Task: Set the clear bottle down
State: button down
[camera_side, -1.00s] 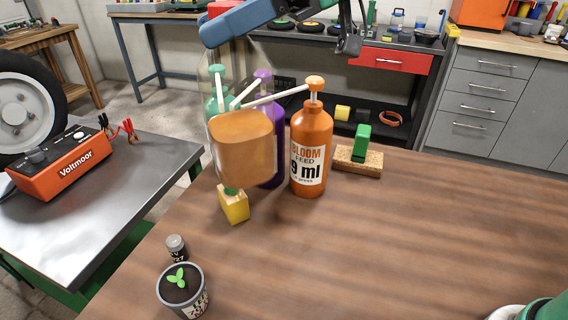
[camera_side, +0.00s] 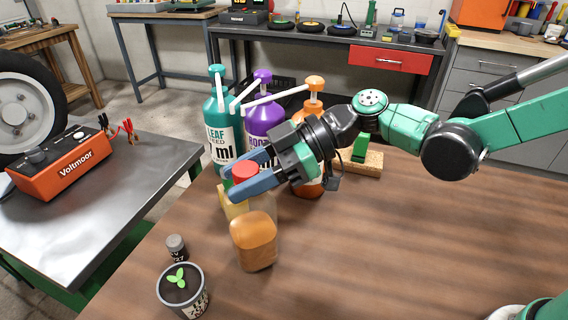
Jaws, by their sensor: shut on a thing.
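The clear bottle (camera_side: 254,240) has a red cap and orange liquid in its lower part. It is upright at the left part of the brown wooden table (camera_side: 400,260). My gripper (camera_side: 245,172) comes in from the right, with its blue fingers shut on the bottle at the red cap. The bottle's base is at or close to the tabletop; I cannot tell whether it touches.
Teal (camera_side: 220,128), purple (camera_side: 263,118) and orange (camera_side: 312,100) pump bottles stand behind; my gripper partly hides them. A yellow block (camera_side: 231,203) is close behind the clear bottle. A seedling pot (camera_side: 183,290) and small dark vial (camera_side: 177,248) stand front left.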

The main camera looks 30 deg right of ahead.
jog(key=shift+f, duration=0.95)
jog(key=shift+c, duration=2.1)
grip_release()
jog(key=shift+f, duration=0.15)
